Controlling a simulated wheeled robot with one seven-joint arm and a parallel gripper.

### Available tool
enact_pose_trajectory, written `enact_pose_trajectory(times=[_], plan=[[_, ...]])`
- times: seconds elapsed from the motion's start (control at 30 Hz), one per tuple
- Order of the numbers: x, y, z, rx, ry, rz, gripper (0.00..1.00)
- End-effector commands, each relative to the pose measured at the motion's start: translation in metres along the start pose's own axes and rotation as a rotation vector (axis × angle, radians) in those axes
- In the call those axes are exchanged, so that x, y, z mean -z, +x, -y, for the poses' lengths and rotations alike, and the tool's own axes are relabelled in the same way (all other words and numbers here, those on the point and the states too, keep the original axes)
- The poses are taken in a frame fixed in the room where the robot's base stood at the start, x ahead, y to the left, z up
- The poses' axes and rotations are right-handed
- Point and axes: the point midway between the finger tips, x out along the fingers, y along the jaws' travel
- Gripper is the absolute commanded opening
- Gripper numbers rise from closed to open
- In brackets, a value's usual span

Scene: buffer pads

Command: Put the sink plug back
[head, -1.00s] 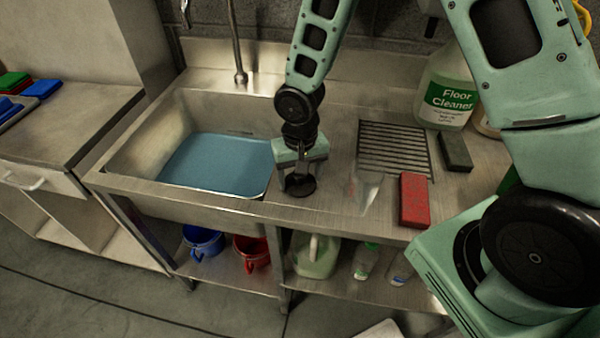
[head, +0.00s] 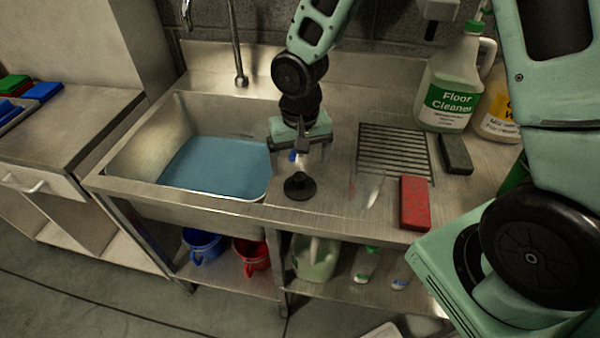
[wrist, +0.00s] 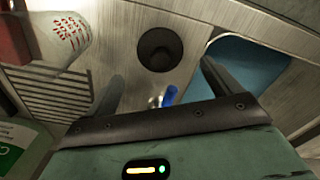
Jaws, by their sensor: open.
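The black round sink plug (head: 299,186), with a knob on top, stands on the metal counter just right of the sink basin (head: 180,195). It also shows in the wrist view (wrist: 160,48), beyond my fingertips. Blue water (head: 215,168) covers the basin floor, and no drain hole is visible. My gripper (head: 299,158) is open, pointing down behind the plug and apart from it. In the wrist view my gripper (wrist: 162,72) has its fingers spread wide. A small blue item (wrist: 170,95) shows between them; I cannot tell what it is.
A red block (head: 414,203), a clear cup-like item (head: 368,190), a ridged drain area (head: 395,148), a dark block (head: 455,154) and a floor cleaner jug (head: 447,85) are to the right. The faucet (head: 238,60) rises behind the basin. The counter's front edge is near the plug.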

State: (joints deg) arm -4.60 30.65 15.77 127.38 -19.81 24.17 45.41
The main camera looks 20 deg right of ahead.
Motion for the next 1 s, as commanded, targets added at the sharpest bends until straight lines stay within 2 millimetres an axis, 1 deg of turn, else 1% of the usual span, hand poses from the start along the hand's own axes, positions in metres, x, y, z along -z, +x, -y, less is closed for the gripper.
enact_pose_trajectory(times=[0.03,0.2,0.37,0.47,0.57,0.6,0.67,0.7,0.8,0.9,1.0], plan=[[0.001,-0.012,0.000,0.003,0.001,-0.006,0.90],[0.001,-0.042,0.000,0.002,0.001,-0.003,0.90],[0.000,-0.057,0.000,0.001,0.000,-0.001,0.90],[-0.011,-0.067,0.006,0.003,-0.047,-0.002,0.90],[-0.045,-0.085,0.020,0.010,-0.180,-0.005,0.90],[-0.064,-0.093,0.026,0.014,-0.253,-0.006,0.90],[-0.094,-0.104,0.033,0.020,-0.371,-0.008,0.90],[-0.114,-0.110,0.035,0.025,-0.448,-0.009,0.90],[-0.158,-0.121,0.037,0.036,-0.620,-0.011,0.90],[-0.189,-0.127,0.034,0.045,-0.745,-0.014,0.90],[-0.204,-0.128,0.032,0.051,-0.813,-0.014,0.90]])
